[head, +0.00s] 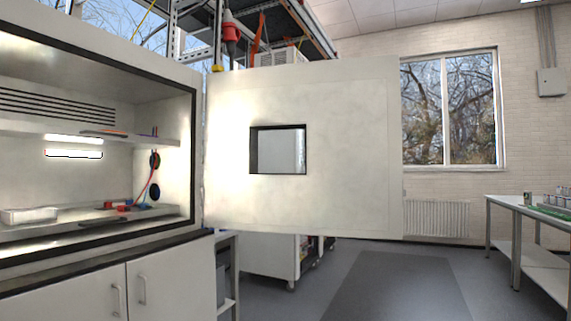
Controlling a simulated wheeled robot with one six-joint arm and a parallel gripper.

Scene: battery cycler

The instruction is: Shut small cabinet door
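The small cabinet door (340,192) is a white panel with a small square window (278,150). It stands wide open, swung out to the right from the cabinet's right edge. The cabinet (85,250) is on the left, and its upper compartment is open to view. Inside are a shelf (120,139), a red and a blue part on the floor (125,206), and a white tray (29,215). My gripper is not in view.
Lower cupboard doors with handles (142,290) are shut below the compartment. A white wheeled unit (268,256) stands behind the open door. A table (541,262) with several small items stands at the right. The grey floor (395,285) in the middle right is clear.

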